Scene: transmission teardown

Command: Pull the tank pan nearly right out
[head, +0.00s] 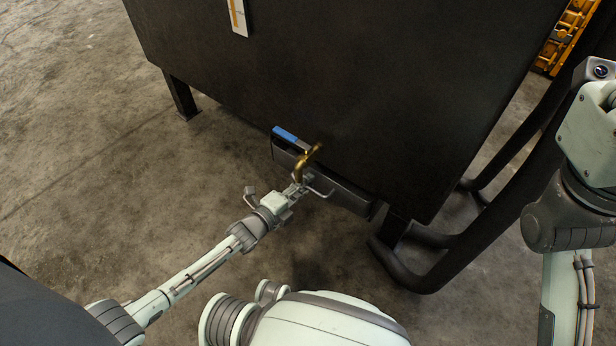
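The tank pan (350,197) is a low dark tray front at the bottom of a big black tank (350,80). Its front stands close to the tank's lower edge; how far out it is I cannot tell. A thin light-grey bar handle (321,192) shows on its front. My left gripper (303,183) is at the pan front by the handle. Its fingertips are small and blend with the handle, so I cannot tell whether they grip it. A brass tap (308,161) sticks out just above the gripper and hides part of the pan. My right gripper is out of view.
A blue strip (285,135) lies at the pan's left end. A black tubular bar (425,280) curves around the tank's right side near the floor. A tank leg (181,97) stands at left. The concrete floor (90,150) at left is clear.

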